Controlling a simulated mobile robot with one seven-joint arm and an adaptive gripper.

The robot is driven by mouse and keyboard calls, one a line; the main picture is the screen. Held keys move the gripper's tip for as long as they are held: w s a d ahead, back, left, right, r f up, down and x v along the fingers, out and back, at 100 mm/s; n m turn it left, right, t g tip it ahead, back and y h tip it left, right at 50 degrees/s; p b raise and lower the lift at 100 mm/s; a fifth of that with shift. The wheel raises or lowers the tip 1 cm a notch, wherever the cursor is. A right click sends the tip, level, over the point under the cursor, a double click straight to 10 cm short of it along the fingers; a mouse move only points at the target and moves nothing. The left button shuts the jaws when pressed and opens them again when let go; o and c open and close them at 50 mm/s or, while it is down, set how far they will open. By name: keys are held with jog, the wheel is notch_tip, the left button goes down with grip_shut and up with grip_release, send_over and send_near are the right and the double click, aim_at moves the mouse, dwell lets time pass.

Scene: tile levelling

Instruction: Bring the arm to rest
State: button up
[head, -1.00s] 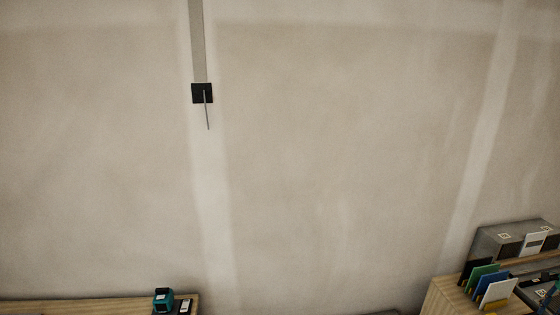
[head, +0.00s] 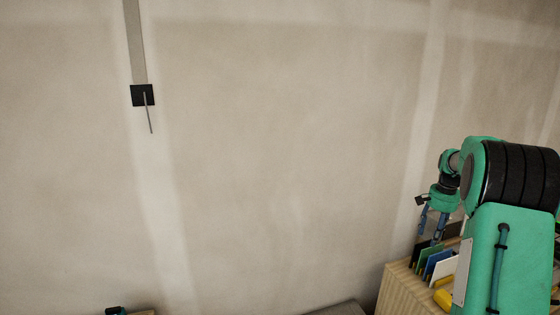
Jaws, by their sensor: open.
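My green and black arm stands at the right of the head view, folded upright. My gripper (head: 431,226) hangs from the arm's far end, small and pointing down, with its fingers apart. It appears just above or in front of the upright colored cards; the exact gap cannot be told. No object shows between its fingers.
Upright cards, among them a blue card (head: 434,262) and a white card (head: 444,268), stand by a wooden surface (head: 397,285) at the lower right. A black plate (head: 143,95) with a thin rod is on the bare wall (head: 280,150). A yellow item (head: 443,297) shows beside my arm.

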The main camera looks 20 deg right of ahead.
jog(key=s+a+r+n+t+b, duration=0.15)
jog(key=a+r, duration=0.35)
jog(key=a, duration=0.7)
jog(key=s+a+r+n, duration=0.2)
jog(key=a+r+n, duration=0.15)
jog(key=a, duration=0.85)
jog(key=s+a+r+n+t+b, duration=0.15)
jog(key=a+r, duration=0.35)
jog(key=a, duration=0.6)
jog(key=s+a+n, duration=0.3)
jog(key=s+a, duration=0.8)
jog(key=a, duration=0.3)
jog(key=s+a+f+n+t+b, duration=0.1)
jog(key=s+a+f, duration=0.2)
jog(key=s+a, duration=0.2)
jog(key=s+a+f+n+b, duration=0.1)
jog(key=s+a+f, duration=0.3)
jog(key=s, duration=0.5)
jog(key=shift+a+n+t, duration=0.4)
jog(key=shift+a+n, duration=0.1)
jog(key=shift+n, duration=0.25)
